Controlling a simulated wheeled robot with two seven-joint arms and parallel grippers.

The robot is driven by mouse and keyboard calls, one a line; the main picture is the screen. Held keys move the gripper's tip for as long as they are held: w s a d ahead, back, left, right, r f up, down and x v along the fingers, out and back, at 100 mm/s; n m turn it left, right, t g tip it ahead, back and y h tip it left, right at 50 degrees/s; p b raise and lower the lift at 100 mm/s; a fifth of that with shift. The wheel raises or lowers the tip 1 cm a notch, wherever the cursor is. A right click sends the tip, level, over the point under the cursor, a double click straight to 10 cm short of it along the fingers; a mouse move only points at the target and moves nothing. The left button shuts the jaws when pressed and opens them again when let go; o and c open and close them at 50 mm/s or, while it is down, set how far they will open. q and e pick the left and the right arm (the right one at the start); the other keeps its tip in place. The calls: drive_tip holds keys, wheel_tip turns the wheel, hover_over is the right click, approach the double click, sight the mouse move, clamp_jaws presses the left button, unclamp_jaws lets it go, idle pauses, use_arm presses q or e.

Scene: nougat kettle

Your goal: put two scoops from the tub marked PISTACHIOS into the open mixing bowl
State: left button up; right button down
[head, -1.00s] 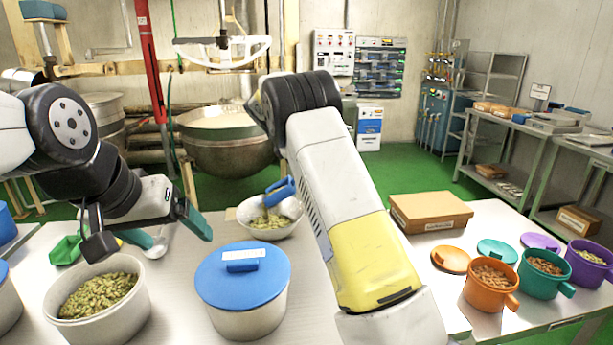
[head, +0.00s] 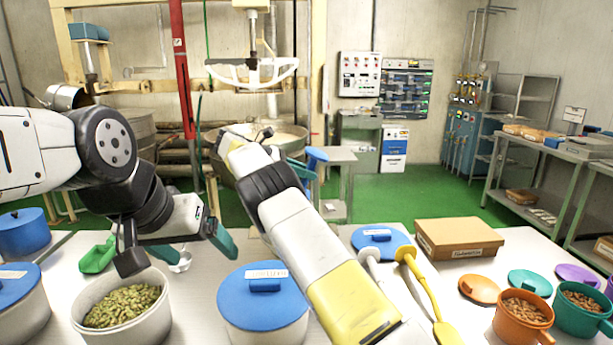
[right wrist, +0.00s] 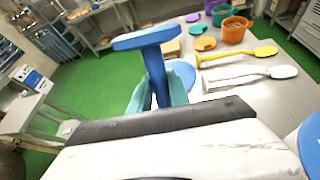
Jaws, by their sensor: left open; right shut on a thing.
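An open white tub (head: 150,318) of greenish nuts stands at the left front of the table; I cannot read a mark on it. My left gripper (head: 182,248) is open and empty above and behind that tub. My right gripper (head: 298,172) is shut on the blue scoop (head: 316,156), raised beyond the table's far side. In the right wrist view the teal fingers hold the scoop (right wrist: 152,62) by its handle; whether it has nuts in it cannot be told. The mixing bowl is hidden now, apparently behind my right arm; it showed greenish nuts earlier.
A blue-lidded tub (head: 262,305) stands in the middle front. A loose blue lid (head: 378,236), white and yellow spatulas (head: 425,285), a cardboard box (head: 460,240) and small orange and teal nut pots (head: 522,318) lie to the right. A green scoop (head: 98,258) lies at left.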

sight(307, 148)
idle(0.4)
drive_tip(key=r+y, duration=0.1)
drive_tip(key=y, duration=0.1)
drive_tip(key=r+y, duration=0.1)
drive_tip(key=shift+d+m+y, duration=0.2)
drive_tip(key=shift+m+y, duration=0.1)
drive_tip(key=shift+y, duration=0.1)
drive_tip(key=y, duration=0.1)
drive_tip(key=r+y, duration=0.1)
drive_tip(key=y, duration=0.1)
drive_tip(key=shift+y, duration=0.3)
drive_tip(key=y, duration=0.1)
drive_tip(key=r+y, duration=0.1)
drive_tip(key=y, duration=0.1)
drive_tip(key=shift+r+m+t, duration=0.25)
drive_tip(key=shift+m+t, duration=0.05)
drive_tip(key=shift+m, duration=0.1)
drive_tip(key=shift+r+y, duration=0.2)
drive_tip(key=shift+y, duration=0.6)
drive_tip(key=shift+a+r+y, duration=0.1)
drive_tip(key=shift+a+y, duration=0.2)
drive_tip(key=shift+y, duration=0.3)
drive_tip(key=shift+d, duration=0.1)
